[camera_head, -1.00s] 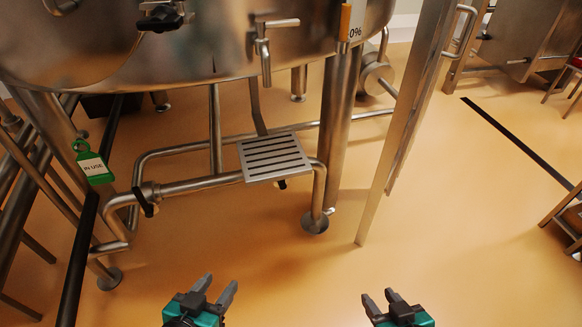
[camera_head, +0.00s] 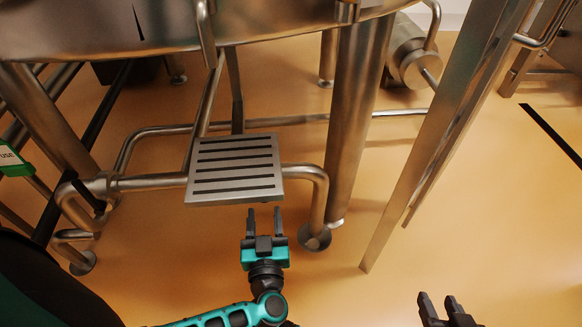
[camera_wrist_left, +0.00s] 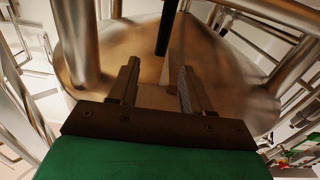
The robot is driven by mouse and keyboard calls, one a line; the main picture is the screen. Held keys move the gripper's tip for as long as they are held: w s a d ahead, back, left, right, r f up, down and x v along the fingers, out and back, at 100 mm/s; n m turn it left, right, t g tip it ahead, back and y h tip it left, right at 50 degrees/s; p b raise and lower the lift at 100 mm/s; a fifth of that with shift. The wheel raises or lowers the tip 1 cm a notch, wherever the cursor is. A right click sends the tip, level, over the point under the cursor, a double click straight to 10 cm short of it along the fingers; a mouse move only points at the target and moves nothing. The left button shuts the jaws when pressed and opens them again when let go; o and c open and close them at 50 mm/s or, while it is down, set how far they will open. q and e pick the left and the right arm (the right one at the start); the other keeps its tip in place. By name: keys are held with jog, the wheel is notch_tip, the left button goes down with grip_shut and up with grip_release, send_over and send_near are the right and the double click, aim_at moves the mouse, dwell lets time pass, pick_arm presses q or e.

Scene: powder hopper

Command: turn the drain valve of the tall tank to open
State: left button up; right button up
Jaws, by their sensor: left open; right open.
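The steel tank (camera_head: 270,32) fills the top of the head view, only its lower part showing. A steel spout or lever (camera_head: 205,32) hangs at its front. A small black handle (camera_head: 88,196) sits on the pipe at left; I cannot tell which part is the drain valve. My left gripper (camera_head: 264,214) is open and empty just below the slotted step, apart from the valve parts. In the left wrist view its two fingers (camera_wrist_left: 155,85) stand apart before a round steel surface, a dark bar beyond them. My right gripper (camera_head: 445,298) is open and empty at the bottom right.
A slotted steel step (camera_head: 236,190) stands before the tank among horizontal pipes (camera_head: 150,183). A thick tank leg (camera_head: 348,120) rises right of it. A slanting steel post (camera_head: 440,145) stands further right. A green tag (camera_head: 14,162) is at the far left. The floor at lower right is clear.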

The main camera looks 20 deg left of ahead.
pick_arm(q)
jog(key=b+x, duration=0.3)
jog(key=x, duration=1)
jog(key=shift+a+f, duration=0.2)
jog(key=shift+a, duration=0.1)
jog(key=c, duration=0.9)
grip_shut()
jog(key=shift+s, duration=0.1)
